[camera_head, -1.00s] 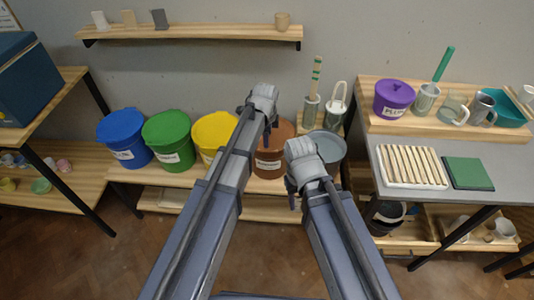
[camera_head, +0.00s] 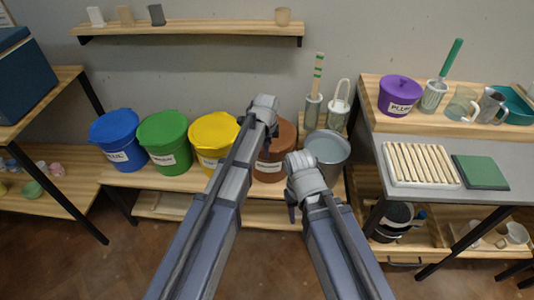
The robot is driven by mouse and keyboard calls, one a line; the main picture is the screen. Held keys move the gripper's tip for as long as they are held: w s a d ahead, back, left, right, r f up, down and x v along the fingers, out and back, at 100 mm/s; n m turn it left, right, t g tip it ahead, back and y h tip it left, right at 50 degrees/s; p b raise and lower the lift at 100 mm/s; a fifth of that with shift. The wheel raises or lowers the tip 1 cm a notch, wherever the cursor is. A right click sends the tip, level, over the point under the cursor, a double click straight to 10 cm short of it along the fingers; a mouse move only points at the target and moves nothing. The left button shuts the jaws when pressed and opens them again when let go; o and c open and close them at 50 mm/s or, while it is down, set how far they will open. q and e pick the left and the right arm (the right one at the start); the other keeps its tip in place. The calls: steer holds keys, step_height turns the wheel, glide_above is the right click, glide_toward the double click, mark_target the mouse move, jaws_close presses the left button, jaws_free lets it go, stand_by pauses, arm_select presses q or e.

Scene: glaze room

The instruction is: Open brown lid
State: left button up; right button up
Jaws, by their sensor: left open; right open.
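The brown bucket (camera_head: 268,170) with its brown lid (camera_head: 286,136) stands on the low wooden bench, between the yellow and grey buckets. The lid appears to be on the bucket; its left part is hidden behind my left arm. My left gripper (camera_head: 272,128) is open at the lid's left side, over or in front of it; I cannot tell whether it touches. My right gripper (camera_head: 293,210) is open, lower and to the right, in front of the bench and below the grey bucket (camera_head: 330,152). Its fingers are partly hidden by its wrist.
Blue (camera_head: 120,140), green (camera_head: 165,142) and yellow (camera_head: 213,136) lidded buckets stand in a row to the left. Two jars with tools (camera_head: 312,110) stand behind the grey bucket. A grey worktable (camera_head: 440,150) with a slatted tray (camera_head: 420,165) is at right. A wall shelf (camera_head: 190,28) is above.

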arm_select(q)
steer(key=shift+f, duration=0.15)
steer(key=shift+c, duration=0.2)
jaws_close()
stand_by(1.2)
